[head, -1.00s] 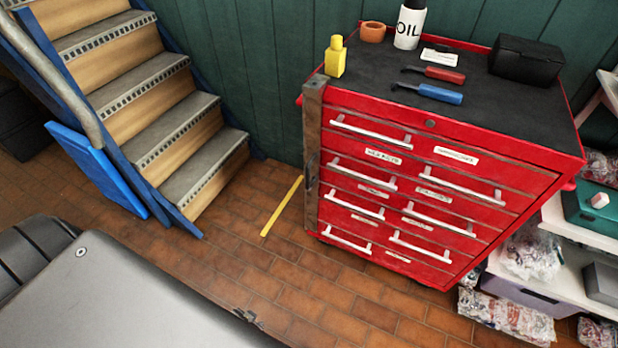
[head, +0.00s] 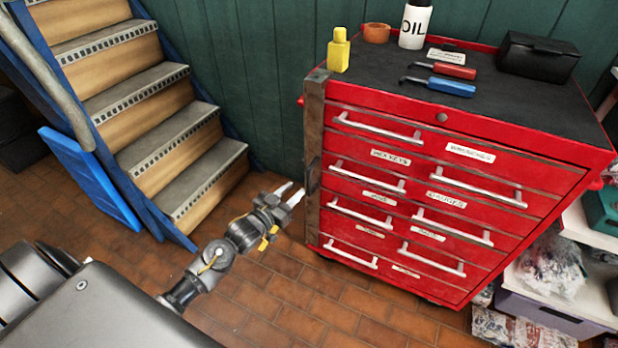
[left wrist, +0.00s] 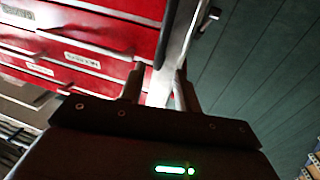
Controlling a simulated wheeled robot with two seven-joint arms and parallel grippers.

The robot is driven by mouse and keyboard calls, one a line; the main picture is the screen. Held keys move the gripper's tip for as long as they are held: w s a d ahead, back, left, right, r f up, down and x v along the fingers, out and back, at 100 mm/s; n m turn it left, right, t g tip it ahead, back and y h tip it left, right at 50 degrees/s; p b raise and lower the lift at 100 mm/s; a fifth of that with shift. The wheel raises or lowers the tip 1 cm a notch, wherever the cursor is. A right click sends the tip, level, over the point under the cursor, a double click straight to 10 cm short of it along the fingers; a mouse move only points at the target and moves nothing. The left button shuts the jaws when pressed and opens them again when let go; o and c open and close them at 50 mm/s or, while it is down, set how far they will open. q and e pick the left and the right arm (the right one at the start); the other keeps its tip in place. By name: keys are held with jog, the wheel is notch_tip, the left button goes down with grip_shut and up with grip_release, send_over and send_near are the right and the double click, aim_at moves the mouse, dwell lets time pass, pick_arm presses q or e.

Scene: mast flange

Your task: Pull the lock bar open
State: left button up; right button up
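The lock bar (head: 313,150) is a brown-grey upright strip along the left front edge of the red tool cabinet (head: 400,240). It stands against the drawer ends, with a dark handle (head: 313,176) about midway up. My left gripper (head: 292,192) is open, just left of the bar near handle height, and looks empty. In the left wrist view, the pale bar (left wrist: 178,55) runs upward beyond the two parted fingers (left wrist: 159,88), with a dark curved piece (left wrist: 161,38) beside it. I cannot tell whether a finger touches it. My right gripper is not in view.
Stairs with a blue side (head: 160,150) stand to the left. Shelves with wrapped goods (head: 550,270) stand at the right. Brick floor (head: 300,300) is clear before the cabinet.

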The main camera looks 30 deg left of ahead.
pick_arm(q)
send_over(309, 192)
jog(key=shift+w+a, duration=0.15)
jog(key=shift+w, duration=0.2)
grip_shut()
dwell(0.3)
